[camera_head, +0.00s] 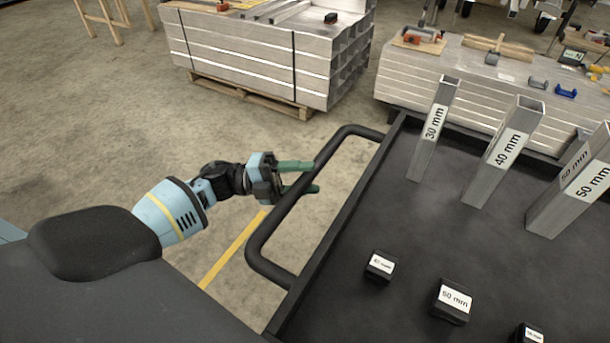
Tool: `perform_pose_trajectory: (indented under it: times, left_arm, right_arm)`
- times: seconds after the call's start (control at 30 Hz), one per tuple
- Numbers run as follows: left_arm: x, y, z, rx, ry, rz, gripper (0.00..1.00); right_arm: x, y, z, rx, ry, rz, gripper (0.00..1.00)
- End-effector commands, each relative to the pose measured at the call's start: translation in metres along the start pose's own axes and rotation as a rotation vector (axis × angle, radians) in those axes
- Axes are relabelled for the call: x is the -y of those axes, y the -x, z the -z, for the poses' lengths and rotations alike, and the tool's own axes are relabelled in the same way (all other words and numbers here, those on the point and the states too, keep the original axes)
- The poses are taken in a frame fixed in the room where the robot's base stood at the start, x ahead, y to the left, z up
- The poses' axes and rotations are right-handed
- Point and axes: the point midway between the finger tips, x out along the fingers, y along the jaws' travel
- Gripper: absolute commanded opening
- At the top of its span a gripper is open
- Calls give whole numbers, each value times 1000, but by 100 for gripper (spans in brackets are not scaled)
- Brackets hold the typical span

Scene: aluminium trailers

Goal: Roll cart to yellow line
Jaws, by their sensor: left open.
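The cart (350,290) is a black flat-topped cart filling the right of the head view, with a black tubular handle (268,228) on its left side. My left gripper (309,177), with green fingers, is at the handle's outer bar. The fingers are open, and the bar appears to pass between them; I cannot tell whether they touch it. The yellow line (236,248) on the floor runs left of the handle and partly behind it. My right gripper is out of view.
Upright metal tubes marked 30 mm (433,130), 40 mm (505,150) and 50 mm (575,190) stand on the cart, with small black labelled blocks (452,302). Stacked aluminium beams on a pallet (255,60) stand behind. Another stack (400,85) holds tools.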

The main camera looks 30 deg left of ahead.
Motion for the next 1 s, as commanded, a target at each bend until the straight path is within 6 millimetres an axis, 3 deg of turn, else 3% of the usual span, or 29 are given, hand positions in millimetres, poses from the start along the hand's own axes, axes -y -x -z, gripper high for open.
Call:
perform_pose_trajectory:
  times: [0.37, 0.7, 1.0]
  left_arm:
    - [0, -6, 0, 0, 1, 0, 46]
    - [0, -6, 0, 0, 1, 0, 1]
    - [0, -5, 0, 0, 1, 0, 0]
  right_arm:
    - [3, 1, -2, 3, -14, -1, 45]
    - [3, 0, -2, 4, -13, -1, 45]
    - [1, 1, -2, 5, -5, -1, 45]
